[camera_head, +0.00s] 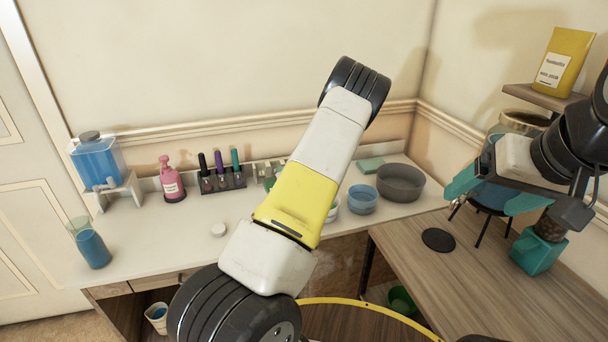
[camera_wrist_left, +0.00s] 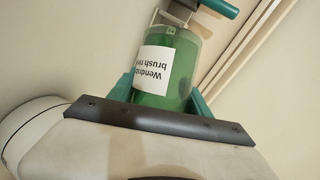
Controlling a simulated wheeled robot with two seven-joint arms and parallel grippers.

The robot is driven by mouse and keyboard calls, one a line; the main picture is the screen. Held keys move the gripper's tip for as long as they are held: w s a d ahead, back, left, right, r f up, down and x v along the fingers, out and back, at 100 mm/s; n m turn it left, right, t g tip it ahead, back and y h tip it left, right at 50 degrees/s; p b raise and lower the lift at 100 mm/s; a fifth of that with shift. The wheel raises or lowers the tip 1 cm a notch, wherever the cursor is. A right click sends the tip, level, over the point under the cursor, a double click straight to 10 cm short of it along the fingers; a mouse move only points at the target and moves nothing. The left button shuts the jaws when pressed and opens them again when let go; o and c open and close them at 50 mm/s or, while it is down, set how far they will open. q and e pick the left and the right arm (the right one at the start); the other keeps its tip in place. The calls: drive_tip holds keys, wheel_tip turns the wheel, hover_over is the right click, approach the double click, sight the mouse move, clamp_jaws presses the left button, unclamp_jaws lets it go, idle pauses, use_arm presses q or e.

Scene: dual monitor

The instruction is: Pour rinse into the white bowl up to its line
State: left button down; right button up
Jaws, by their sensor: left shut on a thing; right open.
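In the left wrist view my left gripper (camera_wrist_left: 160,95) is shut on a green bottle (camera_wrist_left: 168,65). Its white label, upside down in that view, reads in part "brush rin". The left gripper and bottle are hidden in the head view, where my left arm crosses the middle. A small white bowl (camera_head: 333,212) shows partly behind that arm on the white counter (camera_head: 150,235); its line and contents cannot be made out. My right gripper (camera_head: 490,195) is open at the right, above the wooden desk.
A blue bowl (camera_head: 362,198) and a grey bowl (camera_head: 400,182) stand right of the white one. A blue-filled glass (camera_head: 90,245), a dispenser (camera_head: 97,160), a pink bottle (camera_head: 171,182) and a rack of bottles (camera_head: 222,182) are at left. The wooden desk (camera_head: 460,285) has clear room.

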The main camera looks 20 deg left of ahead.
use_arm(q)
drive_tip(key=shift+w+d+f+n+h, duration=0.15)
drive_tip(key=shift+d+f+n+h, duration=0.55)
drive_tip(key=shift+n, duration=0.3)
drive_tip(key=shift+w+d+f+n+h, duration=0.25)
drive_tip(key=shift+d+f+n+h, duration=0.7)
drive_tip(key=shift+d+n+h, duration=0.2)
drive_tip(key=d+f+n+h, duration=0.1)
drive_tip(key=n, duration=0.1)
drive_tip(key=d+f+n+t+h, duration=0.1)
drive_tip(key=d+f+h, duration=0.1)
drive_tip(key=shift+w+d+n, duration=0.1)
drive_tip(key=shift+w+n, duration=0.25)
drive_tip(key=shift+w, duration=0.05)
drive_tip(key=shift+w+d+f+n+t+h, duration=0.15)
drive_tip(key=shift+d+f+n+t+h, duration=0.2)
drive_tip(key=shift+d, duration=0.2)
drive_tip(key=shift+r, duration=0.1)
